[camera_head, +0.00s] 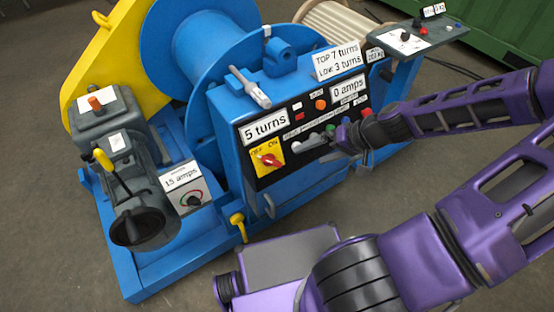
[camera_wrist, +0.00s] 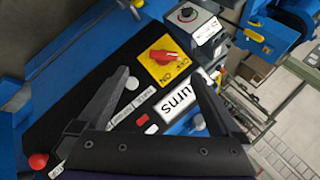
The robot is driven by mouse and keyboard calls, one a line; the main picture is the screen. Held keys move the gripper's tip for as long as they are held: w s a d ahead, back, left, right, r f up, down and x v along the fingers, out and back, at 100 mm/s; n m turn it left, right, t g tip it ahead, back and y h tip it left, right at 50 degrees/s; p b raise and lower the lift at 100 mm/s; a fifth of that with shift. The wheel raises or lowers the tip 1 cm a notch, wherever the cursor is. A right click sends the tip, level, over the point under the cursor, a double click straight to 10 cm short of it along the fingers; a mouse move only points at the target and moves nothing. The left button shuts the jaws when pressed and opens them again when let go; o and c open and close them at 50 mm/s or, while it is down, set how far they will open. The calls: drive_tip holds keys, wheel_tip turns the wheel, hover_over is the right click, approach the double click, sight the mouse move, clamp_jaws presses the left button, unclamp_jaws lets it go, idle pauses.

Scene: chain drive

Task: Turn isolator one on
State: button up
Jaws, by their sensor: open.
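A red rotary switch (camera_head: 268,159) sits on a yellow plate marked OFF and ON, at the lower left of the black panel. It also shows in the wrist view (camera_wrist: 165,57), where its handle's lean towards OFF or ON is hard to tell. No readable label names it isolator one. My gripper (camera_head: 343,142) is in front of the panel, right of the switch, and partly hides the lower controls. In the wrist view my gripper (camera_wrist: 158,76) has its two dark fingers spread apart with nothing between them. The switch appears beyond the fingertips, apart from them.
The black panel (camera_head: 290,167) carries signs, small buttons and levers near my gripper. A 15 amps box with a black dial (camera_head: 194,200) stands left of it. A yellow-handled lever (camera_head: 238,220) sticks out below. A grey console (camera_head: 420,38) stands at upper right.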

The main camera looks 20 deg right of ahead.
sight(274, 164)
drive_tip(key=b+x, duration=0.1)
drive_tip(key=x, duration=0.4)
drive_tip(key=b+x, duration=0.2)
drive_tip(key=x, duration=0.4)
drive_tip(key=w+r+b+x, duration=0.1)
drive_tip(key=x, duration=0.4)
drive_tip(key=shift+w+a+f, duration=0.15)
drive_tip(key=shift+a+f, duration=0.05)
drive_tip(key=shift+a, duration=0.15)
drive_tip(key=shift+c, duration=0.3)
drive_tip(key=c, duration=1.1)
